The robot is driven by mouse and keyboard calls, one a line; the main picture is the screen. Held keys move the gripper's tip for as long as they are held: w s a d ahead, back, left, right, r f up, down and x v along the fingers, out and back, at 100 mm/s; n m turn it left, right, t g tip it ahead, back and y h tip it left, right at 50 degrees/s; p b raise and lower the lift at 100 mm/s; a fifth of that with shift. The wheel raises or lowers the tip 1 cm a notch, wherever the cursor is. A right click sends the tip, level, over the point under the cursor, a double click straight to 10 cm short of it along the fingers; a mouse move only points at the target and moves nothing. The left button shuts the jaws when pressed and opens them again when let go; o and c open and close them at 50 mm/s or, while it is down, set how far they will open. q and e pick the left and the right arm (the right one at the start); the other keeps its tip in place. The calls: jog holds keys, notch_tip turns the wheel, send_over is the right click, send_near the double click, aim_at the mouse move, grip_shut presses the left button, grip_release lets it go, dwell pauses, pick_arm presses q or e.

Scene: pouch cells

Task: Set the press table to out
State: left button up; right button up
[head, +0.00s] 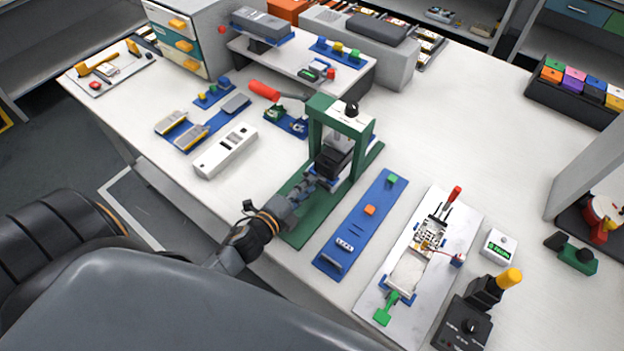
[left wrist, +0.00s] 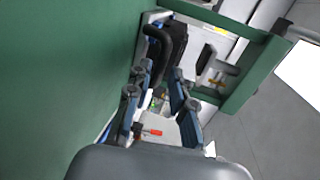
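The press has a green frame (head: 318,124) on a green base (head: 296,225), with a red lever (head: 263,90) at its upper left. A black block (head: 333,160) sits inside the frame. My left gripper (head: 312,184) is low at the front of the press, above the base. In the left wrist view its fingers (left wrist: 160,75) are apart, pointing into the frame, with a black curved handle (left wrist: 164,42) just beyond the tips. I cannot tell whether they touch it. The press table is mostly hidden by my gripper and the block. My right gripper is not in view.
A blue strip (head: 344,228) with small parts lies right of the press, then a white board (head: 408,275) with a fixture. A white box (head: 226,150) and blue trays (head: 203,124) lie to the left. A raised shelf (head: 303,63) stands behind.

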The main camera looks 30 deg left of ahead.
pick_arm(q)
jog(key=shift+w+d, duration=0.1)
jog(key=shift+w, duration=0.5)
jog(key=shift+w+f, duration=0.2)
jog(key=shift+w, duration=0.35)
jog(key=shift+d, duration=0.1)
grip_shut()
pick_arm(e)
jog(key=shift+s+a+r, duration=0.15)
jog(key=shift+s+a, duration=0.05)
